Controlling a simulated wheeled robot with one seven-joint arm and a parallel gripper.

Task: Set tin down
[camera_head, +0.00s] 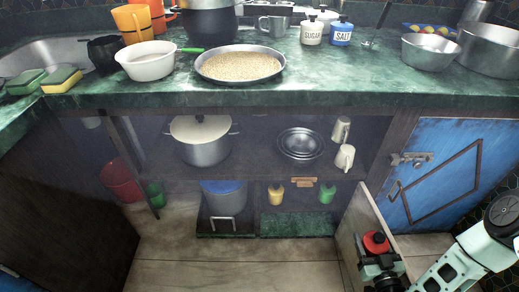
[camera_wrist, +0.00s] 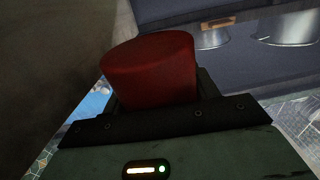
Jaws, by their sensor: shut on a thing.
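A red round tin (camera_head: 376,243) is in my gripper (camera_head: 381,265) at the lower right of the head view, low in front of the open cabinet and beside the open door. In the wrist view the red tin (camera_wrist: 150,65) stands up between the fingers, which are mostly hidden behind the dark mount. My gripper is shut on the tin. I cannot see the tin's underside or any surface touching it.
An open cabinet door (camera_head: 362,215) is close to my gripper. The cabinet shelf (camera_head: 260,164) holds a lidded pot (camera_head: 201,140), plates (camera_head: 300,143) and mugs (camera_head: 344,157). The green counter (camera_head: 330,85) above carries a grain-filled pan (camera_head: 240,65), sugar and salt jars and bowls.

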